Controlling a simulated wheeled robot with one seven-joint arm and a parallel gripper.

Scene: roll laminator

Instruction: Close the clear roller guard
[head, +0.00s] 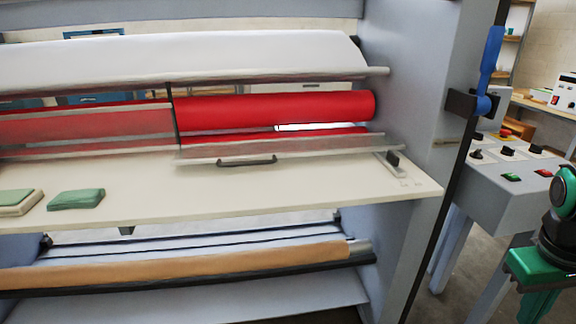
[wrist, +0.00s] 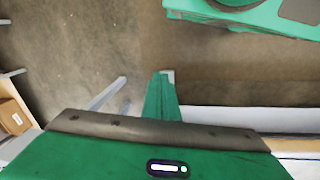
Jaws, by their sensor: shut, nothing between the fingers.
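The clear roller guard (head: 290,148) is a see-through panel with a dark bar handle (head: 247,161), in front of the right part of the red roller (head: 275,110). It is folded down and outward, low over the cream table, leaving the upper roller exposed. A second clear panel (head: 85,125) stands upright over the roller's left part. My gripper is shut and empty; its green fingers (wrist: 163,98) show in the wrist view above a brown floor. My green hand and arm are at the head view's right edge, well right of the guard. The fingertips are not clear there.
The cream table (head: 330,190) carries green blocks (head: 76,199) at the left. A grey side frame (head: 410,110) with a blue lever (head: 490,60) stands between my arm and the guard. A control box (head: 505,185) with knobs and buttons is beside my arm.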

